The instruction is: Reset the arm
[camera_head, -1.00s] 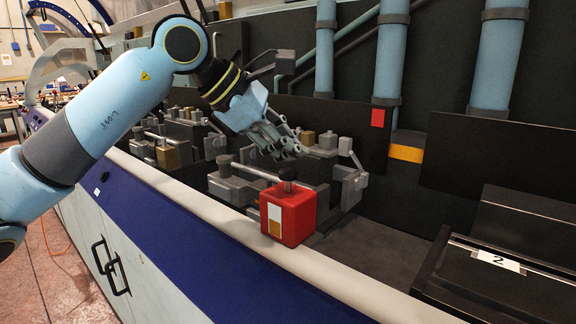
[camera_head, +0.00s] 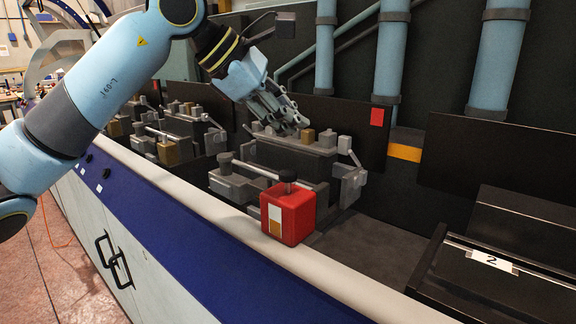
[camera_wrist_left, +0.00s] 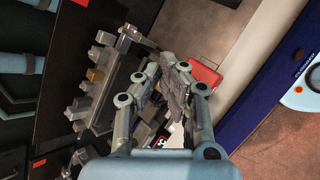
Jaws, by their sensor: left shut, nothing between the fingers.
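My left gripper (camera_head: 290,118) hangs from the light blue left arm in the upper middle of the head view. Its fingers are together with nothing between them. It is above and behind the red block (camera_head: 288,216), apart from it. In the left wrist view the gripper (camera_wrist_left: 176,82) fills the middle, and part of the red block (camera_wrist_left: 205,76) shows just beyond the fingers. The red block has a white and tan label and a dark knob on top, and sits at the machine's front edge. My right gripper is not in view.
Grey fixtures (camera_head: 250,180) with bars stand in a row along the machine. A pale rail (camera_head: 200,203) runs along the front edge. Light blue pipes (camera_head: 391,60) rise at the back. A black box labelled 2 (camera_head: 515,225) stands at the right.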

